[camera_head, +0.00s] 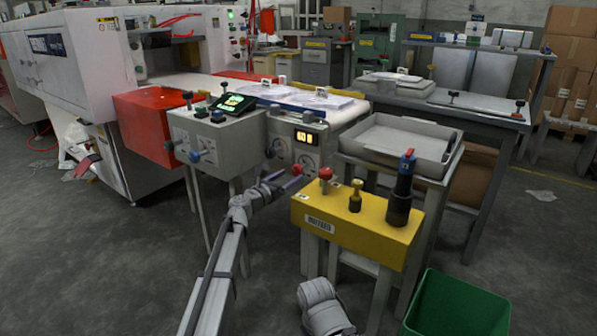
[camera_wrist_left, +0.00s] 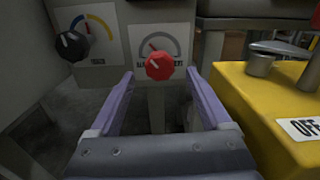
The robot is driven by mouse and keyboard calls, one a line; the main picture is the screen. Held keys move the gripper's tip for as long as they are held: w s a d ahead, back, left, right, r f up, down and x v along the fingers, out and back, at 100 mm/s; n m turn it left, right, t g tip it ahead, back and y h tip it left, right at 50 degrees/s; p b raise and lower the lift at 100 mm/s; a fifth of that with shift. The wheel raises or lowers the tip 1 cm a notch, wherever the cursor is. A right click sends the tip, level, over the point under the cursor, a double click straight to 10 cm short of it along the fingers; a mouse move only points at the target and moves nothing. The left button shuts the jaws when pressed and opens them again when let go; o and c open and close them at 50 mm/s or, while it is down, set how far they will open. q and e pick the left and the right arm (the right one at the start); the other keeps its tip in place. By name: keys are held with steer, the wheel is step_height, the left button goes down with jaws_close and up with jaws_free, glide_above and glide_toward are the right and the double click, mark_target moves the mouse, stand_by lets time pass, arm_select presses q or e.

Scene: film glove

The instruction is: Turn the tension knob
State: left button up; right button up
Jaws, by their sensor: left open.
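A red knob (camera_wrist_left: 160,66) sits on a white dial plate on the front of a grey control panel, under a grey arc. A black knob (camera_wrist_left: 71,46) sits to its left, under a coloured arc. The lettering is too small to read, so I cannot tell which is the tension knob. In the head view the red knob (camera_head: 297,170) is just beyond my left gripper (camera_head: 284,182). My left gripper is open and empty. In the left wrist view its two purple fingers (camera_wrist_left: 158,85) spread either side below the red knob, apparently not touching it. My right gripper's fingers do not show.
A yellow box (camera_head: 345,232) with several knobs stands close right of my left gripper. A grey control box (camera_head: 215,145) with a small screen is to the left. A grey tray (camera_head: 402,140) lies behind the yellow box. A green bin (camera_head: 458,305) stands front right.

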mark_target(295, 172)
arm_select(q)
steer(key=x, duration=0.6)
steer(key=shift+s, duration=0.1)
jaws_close()
stand_by(0.5)
